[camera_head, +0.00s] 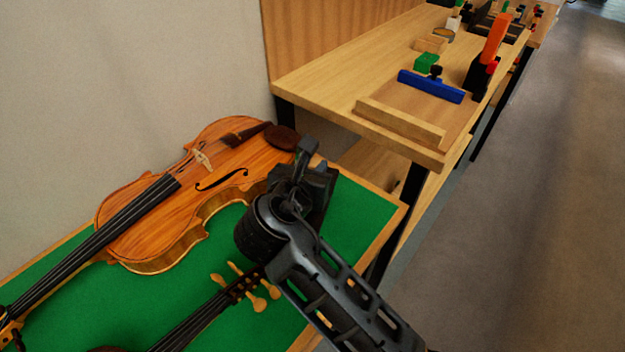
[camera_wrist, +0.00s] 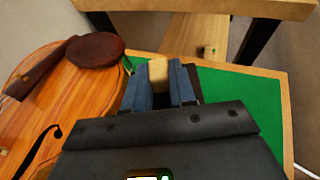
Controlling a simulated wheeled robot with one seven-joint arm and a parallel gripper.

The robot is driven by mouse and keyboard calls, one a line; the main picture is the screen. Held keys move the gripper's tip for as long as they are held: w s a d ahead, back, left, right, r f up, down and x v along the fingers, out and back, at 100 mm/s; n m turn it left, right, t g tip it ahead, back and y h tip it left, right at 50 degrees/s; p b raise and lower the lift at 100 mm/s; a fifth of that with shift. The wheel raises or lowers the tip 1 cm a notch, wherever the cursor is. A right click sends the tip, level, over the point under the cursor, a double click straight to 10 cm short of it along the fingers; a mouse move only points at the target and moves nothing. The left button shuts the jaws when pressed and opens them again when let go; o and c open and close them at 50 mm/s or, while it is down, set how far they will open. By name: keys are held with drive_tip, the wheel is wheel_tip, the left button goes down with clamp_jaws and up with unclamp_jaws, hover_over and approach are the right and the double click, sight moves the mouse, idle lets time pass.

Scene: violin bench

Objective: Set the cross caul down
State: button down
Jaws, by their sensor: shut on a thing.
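My gripper (camera_wrist: 158,88) is shut on a pale wooden block, which I take to be the cross caul (camera_wrist: 158,71). Only a small end of it shows between the two bluish fingers in the wrist view; the rest is hidden. In the head view my gripper (camera_head: 312,178) is above the right end of the green mat (camera_head: 355,212), just right of the violin's (camera_head: 185,205) lower end. My arm hides the held piece there. I cannot tell how far above the mat it is.
A wooden bench (camera_head: 325,85) stands behind and right, holding a wooden strip (camera_head: 400,122), a blue bar (camera_head: 430,86), a green block (camera_head: 426,61) and an orange-handled tool (camera_head: 494,38). A second instrument's pegged neck (camera_head: 243,287) lies near my arm. The mat's right end is clear.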

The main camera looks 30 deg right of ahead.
drive_tip(key=shift+f, duration=1.7)
drive_tip(key=c, duration=0.9)
unclamp_jaws()
drive_tip(key=shift+f, duration=0.1)
